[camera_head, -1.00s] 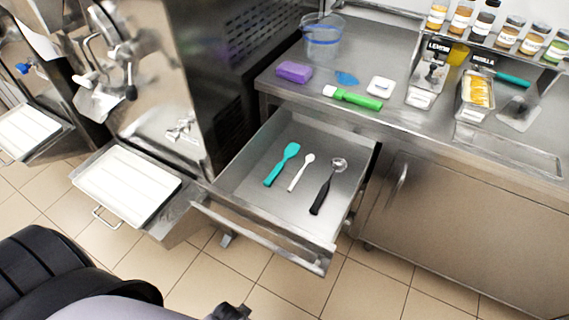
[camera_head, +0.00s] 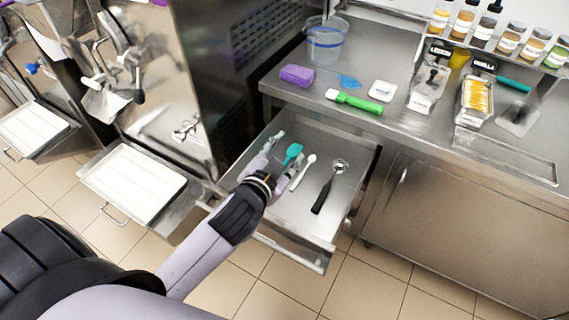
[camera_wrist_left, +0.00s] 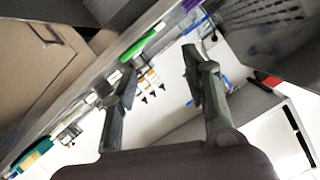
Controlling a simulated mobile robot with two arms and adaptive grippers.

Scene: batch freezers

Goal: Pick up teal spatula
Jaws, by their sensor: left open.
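The teal spatula (camera_head: 293,151) lies in the open drawer (camera_head: 309,215); its head shows in the head view, while its handle is hidden by my left gripper. My left gripper (camera_head: 283,155) reaches in over the drawer's left part, fingers spread on either side of the spatula in the picture. I cannot tell how high it is above the spatula. In the left wrist view the two fingers (camera_wrist_left: 162,65) are apart with nothing held between them, and the spatula cannot be made out. My right gripper is not in view.
A white spoon (camera_head: 303,172) and a dark-handled scoop (camera_head: 329,187) lie right of the spatula in the drawer. The counter (camera_head: 400,134) behind holds a green-handled tool (camera_head: 354,101) and a purple block (camera_head: 297,75). A freezer (camera_head: 228,70) stands close on the left.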

